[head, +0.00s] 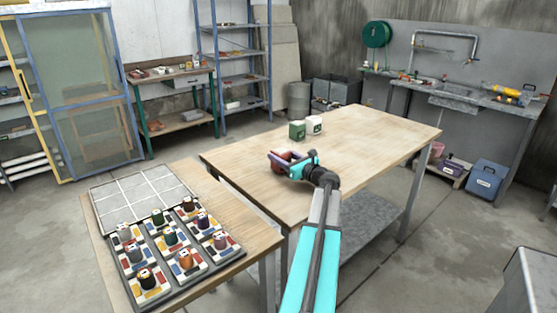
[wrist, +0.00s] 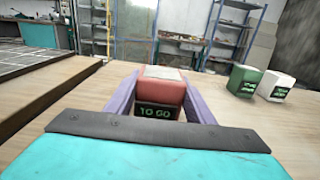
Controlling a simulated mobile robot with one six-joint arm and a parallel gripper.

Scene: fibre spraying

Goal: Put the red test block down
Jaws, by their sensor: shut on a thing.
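In the head view, the red block (head: 283,156) shows partly behind my gripper (head: 284,160), over the left part of the wooden table (head: 375,140). I cannot tell whether the block's underside touches the table. A green block (head: 297,130) and a white block (head: 314,124) stand on the table beyond it; both also show at the right in the wrist view.
A lower bench on the left holds a pale gridded tray (head: 140,190) and several patterned cards with coloured spools (head: 185,262). The right part of the wooden table is clear. Shelves and a sink counter (head: 455,97) stand at the back.

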